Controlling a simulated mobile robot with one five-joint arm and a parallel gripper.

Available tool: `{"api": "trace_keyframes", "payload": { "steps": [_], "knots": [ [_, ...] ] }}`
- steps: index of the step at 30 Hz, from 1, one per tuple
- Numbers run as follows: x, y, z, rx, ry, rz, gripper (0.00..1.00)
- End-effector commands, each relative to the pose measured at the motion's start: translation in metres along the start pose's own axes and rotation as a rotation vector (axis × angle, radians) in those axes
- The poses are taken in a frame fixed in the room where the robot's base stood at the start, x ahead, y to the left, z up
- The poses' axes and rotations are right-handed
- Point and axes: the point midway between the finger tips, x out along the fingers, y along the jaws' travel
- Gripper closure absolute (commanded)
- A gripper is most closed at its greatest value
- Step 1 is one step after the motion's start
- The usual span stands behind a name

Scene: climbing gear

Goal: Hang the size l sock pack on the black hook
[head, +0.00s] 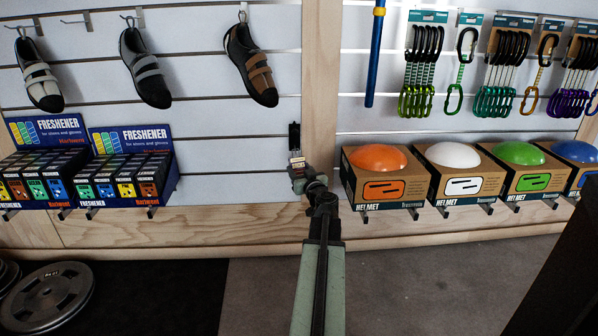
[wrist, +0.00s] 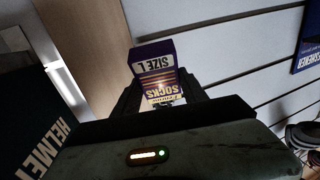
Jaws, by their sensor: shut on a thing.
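The size L sock pack (wrist: 155,62) is purple with a pale "SIZE L" label and striped "SOCKS" print. In the wrist view it sits between the fingers of my gripper (wrist: 160,98), which is shut on it. In the head view my gripper (head: 300,178) reaches up to the slatted wall beside the wooden post, with the small pack (head: 297,161) at its tip. A small black piece (head: 294,135) shows just above the pack; I cannot tell whether it is the black hook or part of the pack. No hook shows clearly in the wrist view.
Helmet boxes (head: 384,184) stand close to the right of my arm. Freshener boxes (head: 130,178) stand on the left. Climbing shoes (head: 250,66) hang above left, and quickdraws (head: 422,70) above right. The wooden post (head: 321,80) is just right. Bare slats lie left of my gripper.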

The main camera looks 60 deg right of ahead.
Motion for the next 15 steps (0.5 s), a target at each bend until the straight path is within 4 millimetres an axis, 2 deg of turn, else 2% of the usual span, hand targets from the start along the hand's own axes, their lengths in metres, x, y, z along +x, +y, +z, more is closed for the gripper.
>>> {"api": "trace_keyframes", "payload": {
  "steps": [14, 15],
  "knots": [
    [0.0004, -0.0023, -0.0003, 0.0, 0.0, -0.003, 0.98],
    [0.0004, -0.0024, -0.0003, 0.0, 0.0, -0.003, 0.39]
  ]
}}
